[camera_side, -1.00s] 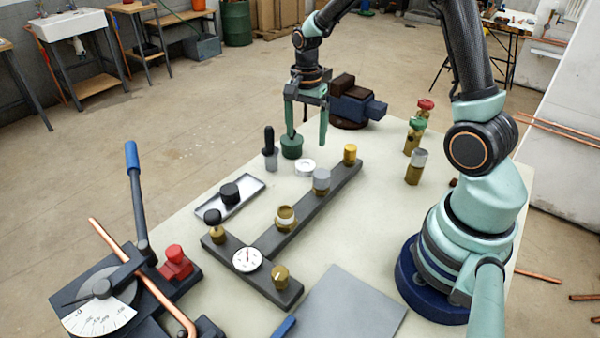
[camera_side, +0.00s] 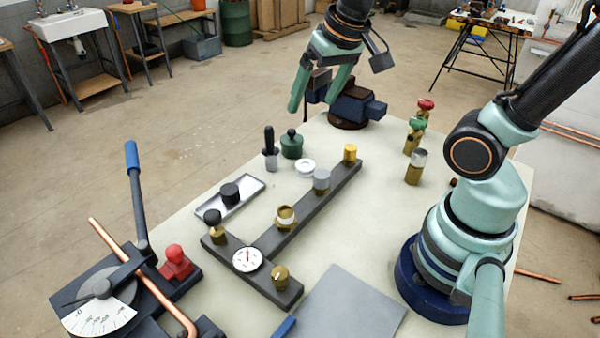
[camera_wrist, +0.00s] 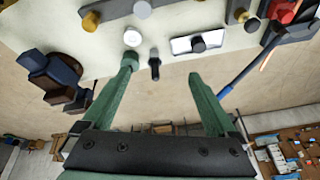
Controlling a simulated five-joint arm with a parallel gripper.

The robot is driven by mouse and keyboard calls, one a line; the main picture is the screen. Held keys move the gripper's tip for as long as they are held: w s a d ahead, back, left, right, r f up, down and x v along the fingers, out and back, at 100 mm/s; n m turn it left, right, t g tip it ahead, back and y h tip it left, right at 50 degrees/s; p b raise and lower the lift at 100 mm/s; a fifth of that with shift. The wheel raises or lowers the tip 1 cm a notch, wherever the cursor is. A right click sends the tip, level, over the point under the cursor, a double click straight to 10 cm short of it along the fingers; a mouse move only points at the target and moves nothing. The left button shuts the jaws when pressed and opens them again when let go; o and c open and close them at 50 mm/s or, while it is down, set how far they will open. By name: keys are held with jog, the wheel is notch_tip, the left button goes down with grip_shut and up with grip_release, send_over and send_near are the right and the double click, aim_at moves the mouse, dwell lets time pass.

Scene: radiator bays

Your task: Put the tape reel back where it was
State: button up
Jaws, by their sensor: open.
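The tape reel (camera_side: 305,167), a small white ring, lies flat on the pale bench top between the green pot (camera_side: 291,145) and the dark manifold bar (camera_side: 268,242). It also shows in the wrist view (camera_wrist: 132,36), just beyond the tip of one finger. My gripper (camera_side: 312,105) is open and empty, raised above the back of the bench, apart from the reel and behind the pot in the side view. Its two green fingers spread wide in the wrist view (camera_wrist: 163,68).
A black-handled tool (camera_side: 270,150) stands left of the pot. A grey tray (camera_side: 250,188) holds a black knob. A blue vise (camera_side: 355,106) stands at the back edge, close to my gripper. Brass valves (camera_side: 414,167) stand at right. A grey plate (camera_side: 350,310) lies in front.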

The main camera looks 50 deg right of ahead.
jog(key=s+a+n, duration=0.1)
jog(key=s+n+t, duration=0.1)
jog(key=n, duration=0.1)
jog(key=shift+s+a+r+n, duration=0.3)
jog(key=shift+s+a+r, duration=0.1)
